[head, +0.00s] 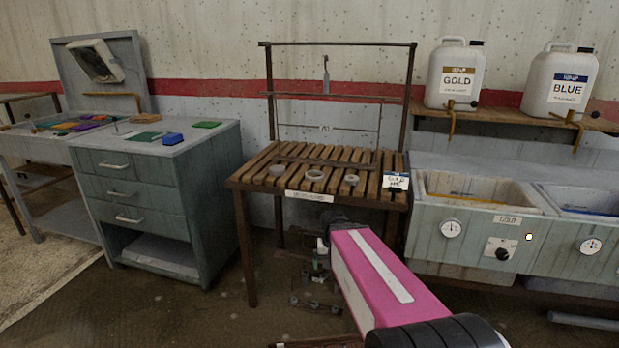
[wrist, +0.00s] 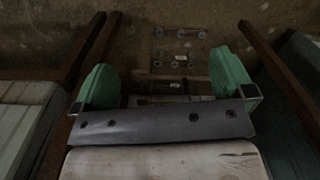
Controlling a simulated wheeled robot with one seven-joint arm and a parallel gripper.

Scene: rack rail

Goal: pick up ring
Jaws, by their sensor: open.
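Three small grey rings lie in a row on the slatted wooden table in the head view: a left ring (head: 277,170), a middle ring (head: 314,175) and a right ring (head: 351,180). My gripper (wrist: 165,85) is open, with two green fingers wide apart and nothing between them. In the head view the end of my arm is low in front of the table, below its top, apart from the rings. The wrist view looks down at the dark floor and shows no ring on the table top.
The slatted table (head: 262,182) has a rear frame with a hanging hook (head: 326,75). A drawer cabinet (head: 150,190) stands left. Small plates with round parts (wrist: 180,62) lie low beneath.

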